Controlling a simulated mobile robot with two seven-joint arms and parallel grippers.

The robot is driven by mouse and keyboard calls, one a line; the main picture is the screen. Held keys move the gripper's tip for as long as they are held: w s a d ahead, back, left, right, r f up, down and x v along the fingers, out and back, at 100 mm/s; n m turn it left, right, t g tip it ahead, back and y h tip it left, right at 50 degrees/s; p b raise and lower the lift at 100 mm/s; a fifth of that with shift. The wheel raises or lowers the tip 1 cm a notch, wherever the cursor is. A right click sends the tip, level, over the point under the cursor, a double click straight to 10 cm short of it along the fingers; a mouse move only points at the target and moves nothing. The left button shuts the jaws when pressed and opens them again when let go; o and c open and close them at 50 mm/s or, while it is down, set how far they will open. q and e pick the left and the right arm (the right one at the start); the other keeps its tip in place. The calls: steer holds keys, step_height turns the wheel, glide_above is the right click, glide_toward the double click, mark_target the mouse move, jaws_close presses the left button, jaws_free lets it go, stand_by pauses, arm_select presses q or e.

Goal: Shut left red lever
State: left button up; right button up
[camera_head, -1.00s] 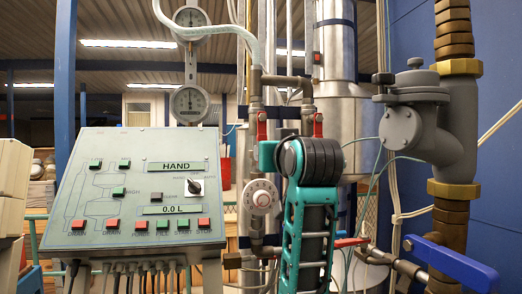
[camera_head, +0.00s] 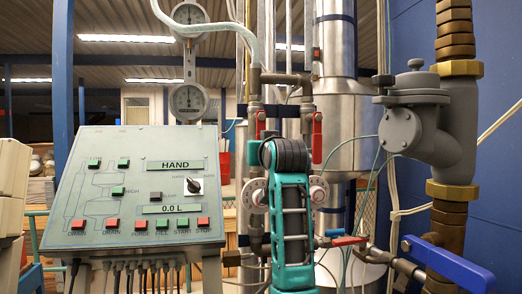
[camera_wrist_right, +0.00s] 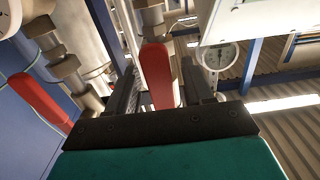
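In the right wrist view this lever (camera_wrist_right: 155,68) stands between the two dark fingers of my right gripper (camera_wrist_right: 158,84). The fingers are apart on either side of it, with no clear contact. In the head view my right arm hides the fingers. My left gripper is not in view.
A control panel (camera_head: 130,188) stands left of the pipes, under two round gauges (camera_head: 188,100). A red horizontal handle (camera_head: 349,240) and a blue lever (camera_head: 448,263) sit low on the right. A grey valve body (camera_head: 412,125) is close to the right pipe. Thin cables hang between.

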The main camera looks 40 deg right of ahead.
steer(key=c, duration=0.6)
arm_select(q)
steer(key=shift+s+f, duration=0.15)
steer(key=shift+s, duration=0.05)
arm_select(e)
jaws_close()
arm_select(q)
steer(key=shift+a, duration=0.1)
arm_select(e)
steer(key=shift+d, duration=0.1)
